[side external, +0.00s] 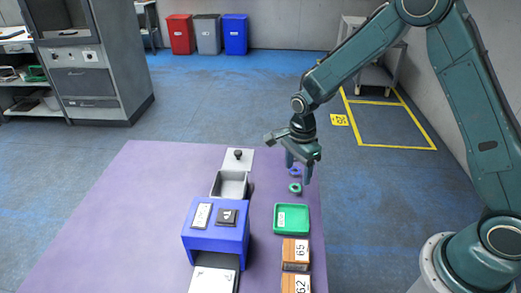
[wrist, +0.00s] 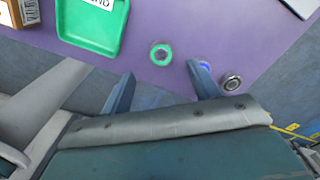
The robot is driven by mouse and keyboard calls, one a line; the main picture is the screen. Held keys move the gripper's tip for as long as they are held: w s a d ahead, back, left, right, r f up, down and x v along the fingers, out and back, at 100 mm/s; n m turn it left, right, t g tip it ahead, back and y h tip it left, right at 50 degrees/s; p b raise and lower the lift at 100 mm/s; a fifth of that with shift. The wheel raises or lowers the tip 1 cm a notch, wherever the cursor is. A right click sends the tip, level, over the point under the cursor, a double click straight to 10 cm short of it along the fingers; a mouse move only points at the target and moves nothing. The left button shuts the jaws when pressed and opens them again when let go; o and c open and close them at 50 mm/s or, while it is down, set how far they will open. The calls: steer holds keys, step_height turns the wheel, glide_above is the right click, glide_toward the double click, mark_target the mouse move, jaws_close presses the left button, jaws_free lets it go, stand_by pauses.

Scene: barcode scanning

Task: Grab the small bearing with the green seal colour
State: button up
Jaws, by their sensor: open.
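The small bearing with the green seal (side external: 295,188) lies flat on the purple table near its right edge. In the wrist view the green-sealed bearing (wrist: 160,54) shows just beyond the fingertips, roughly midway between them. My gripper (side external: 298,171) points down above the bearings, open and empty. In the wrist view its two fingers (wrist: 160,70) are spread wide. A blue-sealed bearing (wrist: 204,65) is partly hidden by the right finger; it also shows in the side view (side external: 295,171). A third bearing with a dark centre (wrist: 231,82) lies beside it.
A green tray (side external: 307,218) with a label sits close to the green-sealed bearing. Boxes with number labels (side external: 295,251) stand in front of the tray. A blue scanner housing (side external: 216,232) and a grey bin (side external: 231,184) stand to the left. The table's left part is clear.

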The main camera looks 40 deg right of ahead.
mark_target(295, 187)
steer(key=shift+f, duration=0.45)
steer(key=shift+w+f, duration=0.15)
steer(key=shift+f, duration=2.4)
steer(key=c, duration=1.1)
